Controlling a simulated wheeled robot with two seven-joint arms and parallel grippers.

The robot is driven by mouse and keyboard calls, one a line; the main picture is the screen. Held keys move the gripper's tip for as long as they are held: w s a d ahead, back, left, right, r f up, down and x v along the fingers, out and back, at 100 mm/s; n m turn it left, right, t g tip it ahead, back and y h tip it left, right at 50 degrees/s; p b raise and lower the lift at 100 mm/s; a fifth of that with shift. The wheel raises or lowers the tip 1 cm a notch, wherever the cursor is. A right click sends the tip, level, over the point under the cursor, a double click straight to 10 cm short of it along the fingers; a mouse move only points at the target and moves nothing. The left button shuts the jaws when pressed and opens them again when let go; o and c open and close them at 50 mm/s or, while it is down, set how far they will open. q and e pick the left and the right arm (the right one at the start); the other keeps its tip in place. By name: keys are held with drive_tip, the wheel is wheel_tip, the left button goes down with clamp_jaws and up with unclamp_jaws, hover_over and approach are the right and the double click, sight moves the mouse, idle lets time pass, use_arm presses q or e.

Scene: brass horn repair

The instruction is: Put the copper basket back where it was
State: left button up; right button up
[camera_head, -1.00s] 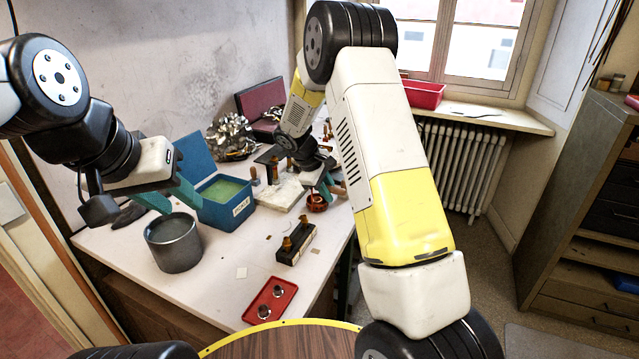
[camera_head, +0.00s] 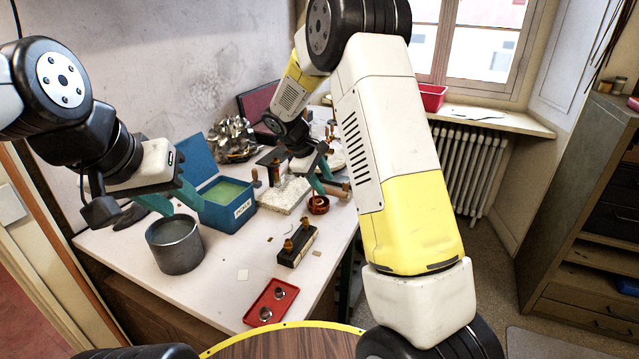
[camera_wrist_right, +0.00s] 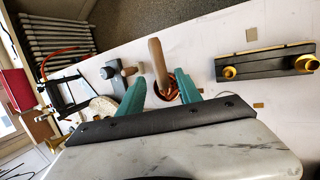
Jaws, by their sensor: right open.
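The small round copper basket (camera_head: 319,206) stands on the white workbench, right of the pale slab. It also shows in the right wrist view (camera_wrist_right: 172,93), partly hidden behind my gripper. My right gripper (camera_head: 322,187) is open just above the basket. In the right wrist view its teal fingers (camera_wrist_right: 159,88) stand apart, one on either side of the basket, with nothing clamped between them. A wooden handle (camera_wrist_right: 157,60) shows at the basket; I cannot tell whether it belongs to it. My left gripper (camera_head: 174,200) is open and empty above the bench near the grey pot.
The grey pot (camera_head: 174,246) and blue box (camera_head: 228,213) stand at the left. A dark block with brass pieces (camera_head: 297,246) and a red tray (camera_head: 271,304) lie nearer the front. Crumpled metal (camera_head: 232,140) lies behind.

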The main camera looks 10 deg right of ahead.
drive_tip(key=s+d+r+m+y, duration=0.2)
drive_tip(key=s+r+m+y, duration=0.25)
drive_tip(key=s+r, duration=1.15)
drive_tip(key=s+a+r+m+t+y, duration=0.1)
drive_tip(key=s+m, duration=0.4)
drive_tip(key=s, duration=1.1)
drive_tip(key=r+t+y, duration=0.1)
drive_tip(key=t, duration=0.1)
drive_tip(key=shift+a+t+y, duration=0.25)
drive_tip(key=shift+t+y, duration=0.1)
drive_tip(key=shift+t, duration=0.05)
drive_tip(key=shift+s+r+m, duration=0.1)
drive_tip(key=shift+m, duration=0.15)
drive_tip(key=shift+c, duration=0.5)
